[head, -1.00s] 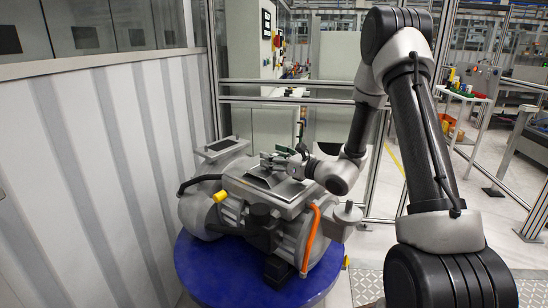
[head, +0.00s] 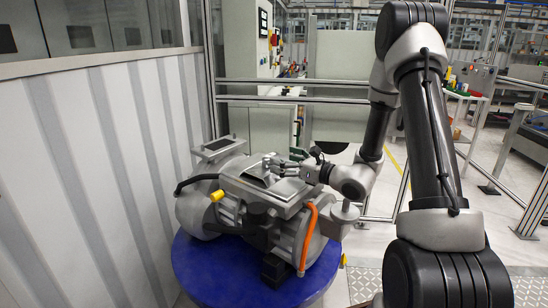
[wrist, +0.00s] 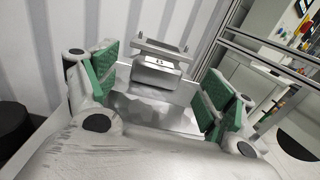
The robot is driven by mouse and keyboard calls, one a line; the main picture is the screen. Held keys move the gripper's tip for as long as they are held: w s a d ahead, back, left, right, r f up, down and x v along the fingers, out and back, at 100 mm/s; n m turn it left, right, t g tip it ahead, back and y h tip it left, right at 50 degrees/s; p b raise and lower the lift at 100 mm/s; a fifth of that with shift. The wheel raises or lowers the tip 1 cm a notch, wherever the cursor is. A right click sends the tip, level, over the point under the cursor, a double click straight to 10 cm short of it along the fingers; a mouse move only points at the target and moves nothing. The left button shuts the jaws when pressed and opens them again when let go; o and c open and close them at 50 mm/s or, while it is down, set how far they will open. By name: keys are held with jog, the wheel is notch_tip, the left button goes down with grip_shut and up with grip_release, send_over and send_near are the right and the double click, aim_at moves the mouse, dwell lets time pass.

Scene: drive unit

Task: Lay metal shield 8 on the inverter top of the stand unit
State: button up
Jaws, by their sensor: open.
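The grey stand unit (head: 292,232) sits on a round blue stand (head: 215,278). Its flat inverter top (head: 285,193) faces up, with a silver plate (head: 256,180), apparently metal shield 8, lying on it. In the wrist view a shiny metal sheet (wrist: 150,112) lies between and beyond my fingers; I cannot make out its full outline against the top. My gripper (head: 277,165) is just over the right back side of the top, reaching in from the right. In the wrist view my gripper (wrist: 163,84) has its green-padded fingers wide apart, with nothing clamped between them.
A raised metal block (wrist: 160,62) stands beyond the sheet. An orange cable (head: 309,238) and a yellow plug (head: 217,196) stick out of the unit. A ribbed white wall (head: 95,165) is close on the left, and metal fence rails (head: 290,99) run behind.

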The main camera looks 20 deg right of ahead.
jog(key=v, duration=0.6)
jog(key=shift+s+d, duration=0.1)
jog(key=s+a+r+n+g+y, duration=0.2)
jog(key=s+a+r+n+g, duration=0.15)
jog(key=s+n, duration=0.2)
jog(key=s+a+r+n+g+y, duration=0.2)
jog(key=s+a+n+g, duration=0.3)
jog(key=s, duration=0.1)
jog(key=s+n+g+h, duration=0.3)
jog(key=s+n+g, duration=0.3)
jog(key=s, duration=0.4)
jog(key=s+d+r+n+t+h, duration=0.1)
jog(key=s+d+n+h, duration=0.6)
jog(key=d+n, duration=0.15)
jog(key=d+r+n+t+h, duration=0.3)
jog(key=d+r+h, duration=0.1)
jog(key=d, duration=0.4)
jog(key=shift+d+r+n+h, duration=0.3)
jog(key=shift+d+r+h, duration=0.1)
jog(key=shift+r, duration=0.5)
jog(key=shift+t, duration=0.25)
